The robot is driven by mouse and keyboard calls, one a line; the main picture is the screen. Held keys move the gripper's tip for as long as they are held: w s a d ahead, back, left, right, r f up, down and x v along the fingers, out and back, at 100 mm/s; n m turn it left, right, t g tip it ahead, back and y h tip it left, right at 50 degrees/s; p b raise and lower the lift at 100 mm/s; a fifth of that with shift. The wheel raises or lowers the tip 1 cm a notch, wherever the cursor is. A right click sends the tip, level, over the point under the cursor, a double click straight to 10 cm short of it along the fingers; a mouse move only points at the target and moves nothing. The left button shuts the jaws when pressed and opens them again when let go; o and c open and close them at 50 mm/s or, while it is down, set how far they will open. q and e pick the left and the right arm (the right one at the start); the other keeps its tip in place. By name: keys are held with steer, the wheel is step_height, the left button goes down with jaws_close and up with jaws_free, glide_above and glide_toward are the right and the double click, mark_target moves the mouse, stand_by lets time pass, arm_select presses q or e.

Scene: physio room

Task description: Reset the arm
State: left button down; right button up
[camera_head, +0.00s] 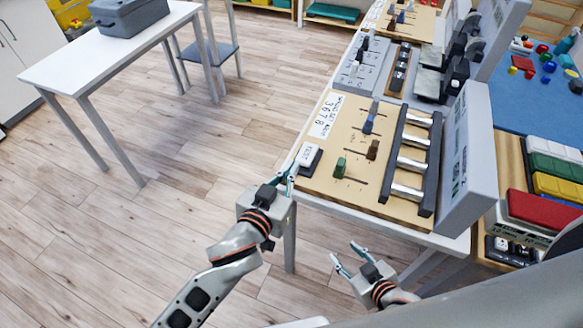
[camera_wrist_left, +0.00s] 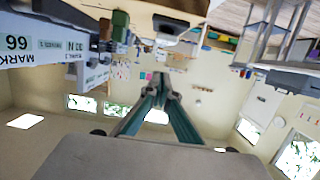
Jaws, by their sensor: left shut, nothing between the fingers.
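My left gripper (camera_head: 287,180) is shut and empty at the left edge of a wooden board on the table. Its fingertips are close beside a small white block with dark lettering (camera_head: 307,154) on a dark base; I cannot tell whether they touch. The shut fingers also show in the left wrist view (camera_wrist_left: 160,82). The board (camera_head: 320,183) carries a green knob (camera_head: 340,167), a brown knob (camera_head: 372,150) and a blue knob (camera_head: 368,124) on slots, plus a paper label (camera_head: 327,116). My right gripper (camera_head: 346,257) is open and empty in front of the table. No object clearly recognisable as the task's arm shows.
A dark rack with several metal cylinders (camera_head: 411,164) and an upright grey panel (camera_head: 470,165) stand on the right. More boards with knobs lie farther back. Coloured boxes (camera_head: 558,186) are at far right. A white table (camera_head: 75,63) with a grey case (camera_head: 128,14) stands left, across open floor.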

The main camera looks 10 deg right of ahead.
stand_by(0.5)
arm_select(q)
steer(key=s+a+f+n+y, duration=0.1)
steer(key=s+a+f, duration=0.3)
steer(key=a+f, duration=0.4)
steer(key=s+a+f+g+y, duration=0.1)
steer(key=s+a+f+y, duration=0.2)
steer(key=s+a+f, duration=0.2)
steer(key=s+a+f+n+g+y, duration=0.1)
steer(key=s+a+f, duration=0.4)
steer(key=a+f, duration=0.6)
steer(key=a+y, duration=0.1)
steer(key=a, duration=0.6)
steer(key=shift+s+f+n, duration=0.15)
steer(key=shift+s+n, duration=0.05)
steer(key=shift+n, duration=0.1)
